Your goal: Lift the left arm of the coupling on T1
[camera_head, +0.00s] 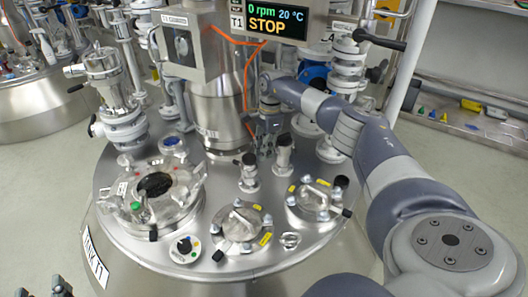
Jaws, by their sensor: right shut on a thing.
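The T1 vessel lid (200,225) is a round steel plate crowded with fittings. My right gripper (267,150) points down at the back of the lid, just right of the steel column. It is shut on a small part there, seemingly the coupling's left arm. A dark lever with an orange tip (248,159) sticks out to the left beside its fingers. The gripper hides most of the coupling, so its other arm cannot be made out. Two dark fingertips of my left gripper (42,289) show apart at the bottom left edge, with nothing visible between them.
Two short stub fittings (249,172) stand just in front of the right gripper. A round hatch (155,186) and clamped covers (241,222) fill the front of the lid. The steel column (222,120) and a T1 display reading STOP (270,17) stand behind.

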